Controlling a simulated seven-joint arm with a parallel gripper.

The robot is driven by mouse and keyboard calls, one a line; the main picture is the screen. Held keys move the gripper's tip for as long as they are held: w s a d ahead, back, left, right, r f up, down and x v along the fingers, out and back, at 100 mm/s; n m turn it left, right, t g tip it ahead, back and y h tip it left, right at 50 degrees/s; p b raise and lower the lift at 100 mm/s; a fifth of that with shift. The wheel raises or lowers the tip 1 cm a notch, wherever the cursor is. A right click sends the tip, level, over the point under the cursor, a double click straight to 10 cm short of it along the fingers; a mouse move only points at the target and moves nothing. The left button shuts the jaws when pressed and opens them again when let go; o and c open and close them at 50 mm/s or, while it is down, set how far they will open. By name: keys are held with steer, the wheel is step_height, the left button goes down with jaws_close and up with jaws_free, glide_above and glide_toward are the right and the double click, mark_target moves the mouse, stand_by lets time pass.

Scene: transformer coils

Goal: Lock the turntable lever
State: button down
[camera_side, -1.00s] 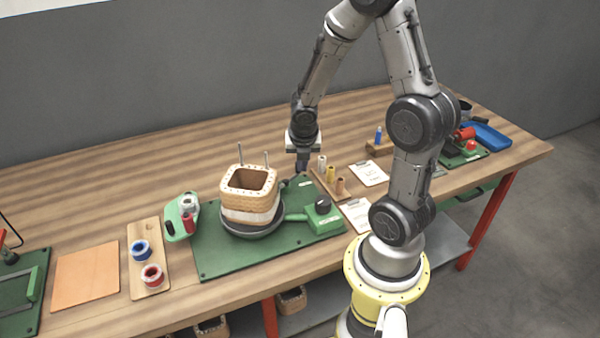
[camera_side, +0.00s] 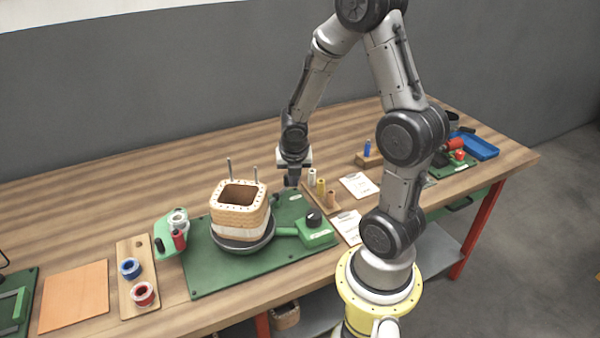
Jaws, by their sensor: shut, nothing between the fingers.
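The turntable (camera_side: 243,247) is a dark round plate on a green board (camera_side: 207,283). A square tan coil (camera_side: 240,220) with a pale band stands on it, and two thin rods rise behind it. A green arm (camera_side: 285,231) runs from the turntable's right side to a green box with a black knob (camera_side: 314,216). I cannot tell which part is the lever; a small dark piece shows behind the coil. My gripper (camera_side: 292,184) is shut and empty, pointing down near the board's back edge, behind and right of the coil. Its fingertips are small and dark, so contact cannot be judged.
A rack of spools (camera_side: 333,197) and clipboards (camera_side: 358,186) lie right of my gripper. A green holder (camera_side: 171,233) and a wooden board (camera_side: 137,262) with red and blue rings are left. A blue tray (camera_side: 478,146) is far right. The table's back left is clear.

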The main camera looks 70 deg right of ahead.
steer(key=shift+s+a+r, duration=0.15)
steer(key=shift+s+a, duration=0.85)
steer(key=shift+s, duration=0.2)
steer(key=s+d+v, duration=0.1)
steer(key=v, duration=0.8)
steer(key=shift+s+r, duration=0.15)
steer(key=shift+r, duration=0.2)
steer(key=shift+a, duration=0.15)
steer(key=s+a+r+m+t+y, duration=0.2)
steer(key=a+r+m, duration=0.2)
steer(key=a+m, duration=0.3)
steer(key=s+a+r+m+t+y, duration=0.1)
steer(key=a+r+m, duration=0.3)
steer(key=a+m, duration=0.4)
steer(key=s+m+y, duration=0.1)
steer(key=m, duration=0.6)
steer(key=shift+a+m+t, duration=0.3)
steer(key=shift+t, duration=0.1)
steer(key=shift+r, duration=0.15)
